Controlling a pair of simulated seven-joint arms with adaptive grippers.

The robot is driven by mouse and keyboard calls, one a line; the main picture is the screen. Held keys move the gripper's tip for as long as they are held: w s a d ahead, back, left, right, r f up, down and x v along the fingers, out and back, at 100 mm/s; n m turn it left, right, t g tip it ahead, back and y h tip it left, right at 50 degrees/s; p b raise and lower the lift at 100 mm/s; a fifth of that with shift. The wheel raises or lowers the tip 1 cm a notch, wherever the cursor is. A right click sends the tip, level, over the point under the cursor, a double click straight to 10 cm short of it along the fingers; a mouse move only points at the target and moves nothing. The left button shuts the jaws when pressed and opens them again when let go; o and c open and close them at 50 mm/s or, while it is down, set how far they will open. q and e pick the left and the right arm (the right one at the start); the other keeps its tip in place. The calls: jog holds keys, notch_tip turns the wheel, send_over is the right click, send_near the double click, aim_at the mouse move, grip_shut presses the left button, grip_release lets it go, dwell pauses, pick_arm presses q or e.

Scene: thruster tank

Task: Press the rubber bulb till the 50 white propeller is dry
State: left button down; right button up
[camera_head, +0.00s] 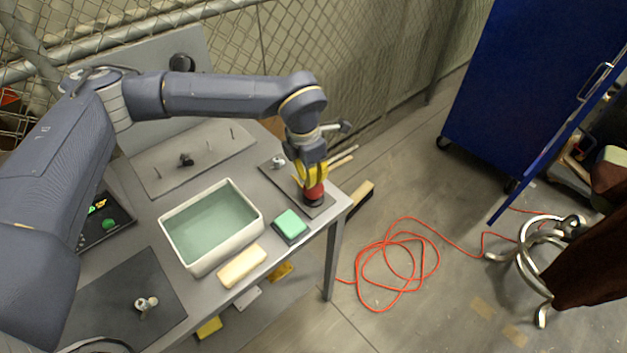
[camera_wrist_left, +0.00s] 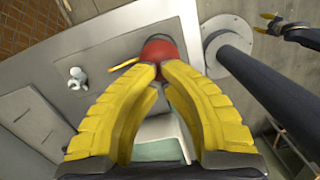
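The red rubber bulb (camera_head: 313,194) stands on a dark plate at the table's right edge. My left gripper (camera_head: 312,181), with yellow fingers, points down at it. In the left wrist view the bulb (camera_wrist_left: 158,47) lies just beyond the nearly closed fingertips (camera_wrist_left: 160,68); I cannot tell if they touch it. A small white propeller (camera_head: 278,162) sits on the same plate, and also shows in the wrist view (camera_wrist_left: 77,78). Another pale propeller (camera_head: 146,305) is on a dark mat. The number 50 is unreadable. My right gripper (camera_wrist_left: 266,23) shows small in the wrist view, fingers apart.
A white tank (camera_head: 165,233) with greenish water stands mid-table. A grey plate with pegs (camera_head: 215,145) lies behind. A red hose (camera_head: 385,265) coils on the floor.

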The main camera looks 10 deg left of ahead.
pick_arm(q)
jog(key=shift+f, duration=0.15)
jog(key=shift+f, duration=1.25)
jog(key=shift+s, duration=0.1)
jog(key=shift+s+a+r, duration=0.25)
jog(key=shift+s+a, duration=0.2)
jog(key=shift+a, duration=0.15)
jog(key=shift+s+a+r, duration=0.2)
jog(key=shift+s+a, duration=0.2)
jog(key=shift+a, duration=0.2)
jog(key=shift+r, duration=0.15)
notch_tip(320, 180, up, 12)
jog(key=shift+s+a, duration=0.35)
jog(key=shift+a, duration=0.1)
